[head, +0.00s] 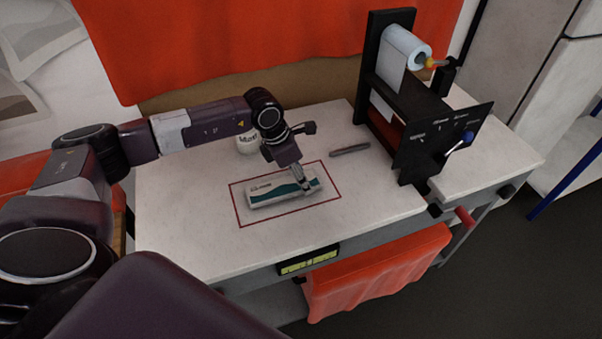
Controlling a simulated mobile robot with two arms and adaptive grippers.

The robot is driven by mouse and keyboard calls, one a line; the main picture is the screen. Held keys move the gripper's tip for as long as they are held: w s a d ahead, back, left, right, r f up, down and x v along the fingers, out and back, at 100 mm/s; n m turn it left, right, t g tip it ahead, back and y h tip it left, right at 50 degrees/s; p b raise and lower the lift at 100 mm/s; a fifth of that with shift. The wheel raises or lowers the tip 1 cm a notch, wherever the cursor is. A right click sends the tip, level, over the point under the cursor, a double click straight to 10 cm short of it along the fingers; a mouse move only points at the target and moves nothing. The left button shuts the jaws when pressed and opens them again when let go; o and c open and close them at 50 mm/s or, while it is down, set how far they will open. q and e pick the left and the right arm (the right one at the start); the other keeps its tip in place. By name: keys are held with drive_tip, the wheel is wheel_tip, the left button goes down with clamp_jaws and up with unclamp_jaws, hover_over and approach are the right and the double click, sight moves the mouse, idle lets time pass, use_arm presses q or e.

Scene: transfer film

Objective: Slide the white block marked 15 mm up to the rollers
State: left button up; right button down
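A white block (265,197) with a teal stripe and small dark print lies flat inside a thin red outline (243,223) on the light bench top. The print is too small to read as 15 mm. My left gripper (305,188) is pointed down at the block's right end and hides part of it. It seems to touch the block, but whether its fingers are open or shut is unclear. The black-framed roller machine (378,70) stands right of the block, with a roll of pale film (397,42) on top. My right gripper is out of view.
A grey bar (350,150) lies between the outline and the machine. A white bottle (246,143) stands behind the block. A black panel (440,140) with a blue-knobbed lever fronts the machine. Bare bench top (180,220) lies left of the outline.

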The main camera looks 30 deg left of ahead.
use_arm(q)
drive_tip(key=shift+f+b, duration=0.4)
drive_tip(key=shift+b, duration=0.05)
idle(0.3)
drive_tip(key=o, duration=1.2)
drive_tip(key=shift+o, duration=0.4)
